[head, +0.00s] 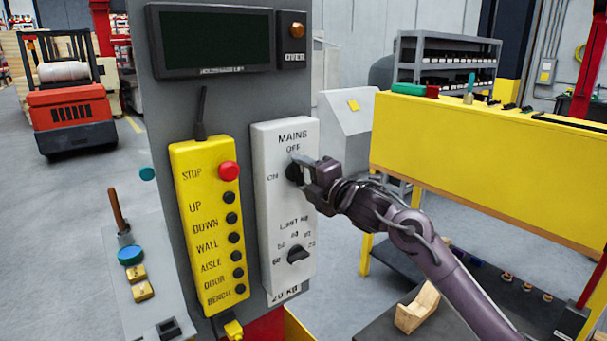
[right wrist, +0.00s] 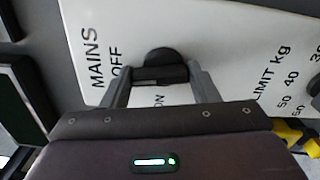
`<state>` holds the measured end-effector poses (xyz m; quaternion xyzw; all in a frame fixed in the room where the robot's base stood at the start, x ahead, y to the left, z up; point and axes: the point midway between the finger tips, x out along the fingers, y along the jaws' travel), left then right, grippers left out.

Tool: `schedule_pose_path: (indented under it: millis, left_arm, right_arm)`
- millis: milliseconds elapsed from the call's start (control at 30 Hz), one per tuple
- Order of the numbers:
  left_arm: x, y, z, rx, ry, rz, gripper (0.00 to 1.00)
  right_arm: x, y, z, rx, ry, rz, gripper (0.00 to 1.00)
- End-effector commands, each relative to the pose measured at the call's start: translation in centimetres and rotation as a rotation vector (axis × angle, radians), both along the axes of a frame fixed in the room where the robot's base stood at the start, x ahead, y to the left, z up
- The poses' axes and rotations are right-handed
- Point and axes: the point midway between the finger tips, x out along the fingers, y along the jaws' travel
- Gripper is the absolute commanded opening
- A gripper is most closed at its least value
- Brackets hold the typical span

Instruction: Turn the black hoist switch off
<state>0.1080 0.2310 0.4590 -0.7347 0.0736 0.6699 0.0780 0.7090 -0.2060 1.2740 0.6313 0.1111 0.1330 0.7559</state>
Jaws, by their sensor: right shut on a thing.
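The black hoist switch (head: 293,173) is a round knob with a raised grip bar on the white panel (head: 270,215), under the word MAINS. OFF is printed above it and ON to its left. My right gripper (head: 308,172) reaches in from the right and is shut on the switch. In the right wrist view, the switch (right wrist: 160,64) sits between the two fingers (right wrist: 161,90), and its bar runs roughly from the OFF side to the opposite side. I cannot tell which end is the pointer. My left gripper is out of view.
A second black knob (head: 298,255), marked LIMIT kg, is lower on the panel. A yellow pendant (head: 208,230) with a red STOP button (head: 229,171) and several black buttons is to the left. A dark screen (head: 215,42) is above. A yellow bench (head: 470,140) stands behind my right arm.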

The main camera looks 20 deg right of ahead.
Motion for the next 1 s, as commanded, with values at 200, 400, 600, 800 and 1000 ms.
schedule_pose_path:
  millis: [200,400,600,800,1000]
  left_arm:
    - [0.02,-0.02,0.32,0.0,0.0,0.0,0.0]
    - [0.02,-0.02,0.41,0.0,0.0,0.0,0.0]
    - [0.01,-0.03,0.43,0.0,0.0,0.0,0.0]
    - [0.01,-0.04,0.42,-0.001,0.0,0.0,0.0]
    - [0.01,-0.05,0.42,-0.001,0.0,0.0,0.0]
  right_arm:
    - [0.03,-0.06,0.01,0.106,0.039,-0.001,0.32]
    - [0.04,-0.09,-0.03,0.155,0.057,-0.001,0.32]
    - [0.04,-0.09,-0.06,0.17,0.063,-0.001,0.32]
    - [0.05,-0.09,-0.07,0.17,0.063,-0.001,0.32]
    - [0.05,-0.09,-0.07,0.17,0.063,-0.001,0.66]
